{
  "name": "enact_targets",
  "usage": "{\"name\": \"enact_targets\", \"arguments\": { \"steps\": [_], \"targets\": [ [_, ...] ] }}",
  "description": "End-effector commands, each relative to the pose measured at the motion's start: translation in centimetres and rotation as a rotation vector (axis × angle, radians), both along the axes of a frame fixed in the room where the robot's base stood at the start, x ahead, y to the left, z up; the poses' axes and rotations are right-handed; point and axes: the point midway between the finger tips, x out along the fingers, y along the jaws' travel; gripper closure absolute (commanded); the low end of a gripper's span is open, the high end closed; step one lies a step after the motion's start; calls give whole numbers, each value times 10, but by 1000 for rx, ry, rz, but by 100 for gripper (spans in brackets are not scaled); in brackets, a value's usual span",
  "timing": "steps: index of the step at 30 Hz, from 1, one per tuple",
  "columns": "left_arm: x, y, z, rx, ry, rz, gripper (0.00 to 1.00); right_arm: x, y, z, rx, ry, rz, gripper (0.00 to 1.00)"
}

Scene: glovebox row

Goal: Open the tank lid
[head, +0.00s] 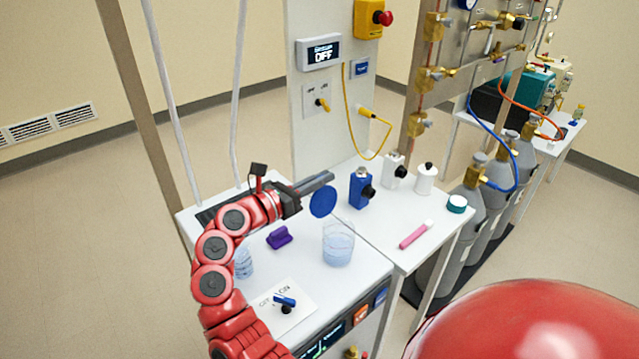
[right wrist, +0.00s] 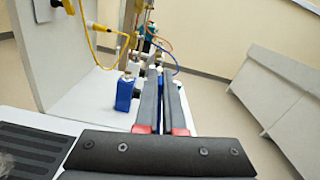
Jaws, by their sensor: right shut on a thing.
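The tank (head: 338,246) is a clear round vessel with pale blue liquid, standing near the right end of the white bench. A round blue lid (head: 323,203) is tipped up on edge above and behind the tank's rim, so the tank's top looks uncovered. My right gripper (head: 318,184) is above the bench, its dark fingers shut on the blue lid's edge. In the right wrist view, the fingers (right wrist: 172,100) are nearly together with a thin blue strip between them. The exact grip point is hard to see. My left gripper is not in view.
A purple block (head: 279,237) and a blue-handled valve (head: 285,302) are on the bench.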

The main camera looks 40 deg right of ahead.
Motion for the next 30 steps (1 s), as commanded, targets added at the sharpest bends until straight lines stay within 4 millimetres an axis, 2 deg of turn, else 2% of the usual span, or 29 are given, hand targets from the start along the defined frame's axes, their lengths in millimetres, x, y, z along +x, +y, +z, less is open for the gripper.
{"name": "enact_targets", "arguments": {
  "steps": [3,4,6,8,9,17,20,23,30],
  "targets": [
    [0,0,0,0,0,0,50,0,0,-1,3,1,-1,100],
    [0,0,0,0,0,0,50,0,0,-1,3,1,-1,89],
    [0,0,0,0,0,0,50,0,0,-1,3,1,-1,76],
    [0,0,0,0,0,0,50,0,0,-1,2,1,0,65],
    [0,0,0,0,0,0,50,0,0,-1,2,1,0,64],
    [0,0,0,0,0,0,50,0,1,-1,1,1,0,64],
    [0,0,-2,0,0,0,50,0,7,-1,2,1,2,64],
    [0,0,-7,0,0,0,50,0,22,-2,3,0,4,64],
    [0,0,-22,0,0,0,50,-4,85,-3,0,2,9,64]
  ]
}}
